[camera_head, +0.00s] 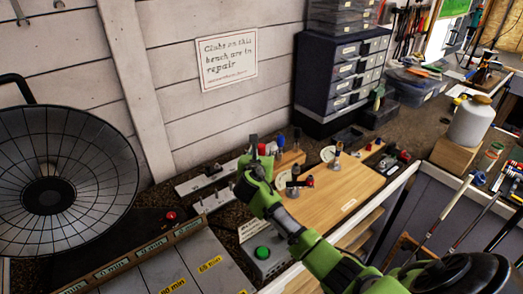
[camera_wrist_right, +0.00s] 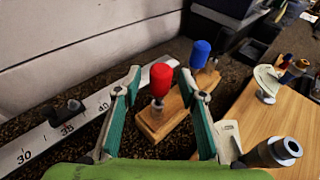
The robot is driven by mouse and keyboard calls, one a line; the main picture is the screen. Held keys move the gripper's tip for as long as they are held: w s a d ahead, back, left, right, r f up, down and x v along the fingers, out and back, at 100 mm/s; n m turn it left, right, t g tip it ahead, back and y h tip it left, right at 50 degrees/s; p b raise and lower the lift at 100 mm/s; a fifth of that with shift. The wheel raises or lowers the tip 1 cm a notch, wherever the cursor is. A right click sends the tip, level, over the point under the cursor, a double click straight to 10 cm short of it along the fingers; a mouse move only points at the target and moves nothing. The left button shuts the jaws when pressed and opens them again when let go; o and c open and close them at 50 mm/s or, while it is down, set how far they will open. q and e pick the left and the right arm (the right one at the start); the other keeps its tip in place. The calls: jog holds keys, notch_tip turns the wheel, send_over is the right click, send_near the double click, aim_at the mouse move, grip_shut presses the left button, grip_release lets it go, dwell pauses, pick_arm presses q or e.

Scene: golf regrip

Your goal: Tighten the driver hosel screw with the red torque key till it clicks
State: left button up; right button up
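The red torque key (camera_wrist_right: 161,79) stands upright in a wooden block (camera_wrist_right: 176,112), its red handle on top and metal shank below. It also shows in the head view (camera_head: 262,149), just beyond my right gripper. My right gripper (camera_head: 252,152) is open. In the right wrist view its two green-padded fingers (camera_wrist_right: 162,84) spread on either side of the red handle, with visible gaps. The driver and its hosel screw cannot be made out for sure. My left gripper is not in view.
A blue-handled tool (camera_wrist_right: 200,52) stands in the same block. A ruled white strip (camera_wrist_right: 60,131) lies to the left. A wooden board (camera_head: 335,190) with small metal fittings lies to the right. A dark drawer cabinet (camera_head: 343,72) stands behind; a white bottle (camera_head: 470,122) is far right.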

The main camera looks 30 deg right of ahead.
jog(key=shift+w+d+f, duration=0.15)
jog(key=shift+w+d, duration=0.05)
jog(key=shift+w, duration=0.05)
grip_shut()
